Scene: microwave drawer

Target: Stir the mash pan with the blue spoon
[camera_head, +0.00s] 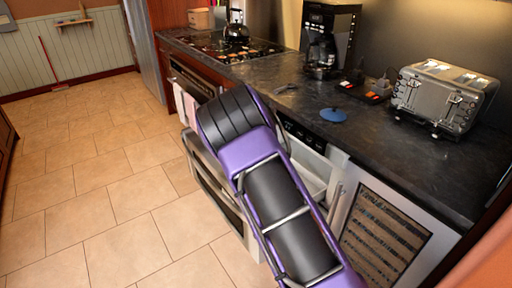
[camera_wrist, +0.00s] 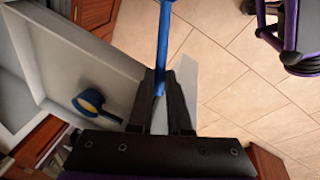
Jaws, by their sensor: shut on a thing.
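My gripper (camera_wrist: 161,82) is shut on the blue spoon, whose long blue handle (camera_wrist: 164,40) rises between the fingers and runs out of the top of the wrist view. The spoon's far end is out of view. In the head view my purple arm hides my gripper, the spoon and the pan.
The dark counter (camera_head: 280,105) holds a blue round lid-like disc (camera_head: 333,116), a toaster (camera_head: 443,95) and a coffee maker (camera_head: 328,40). A kettle (camera_head: 236,27) stands on the stove. A wine cooler (camera_head: 382,235) is right of the drawer.

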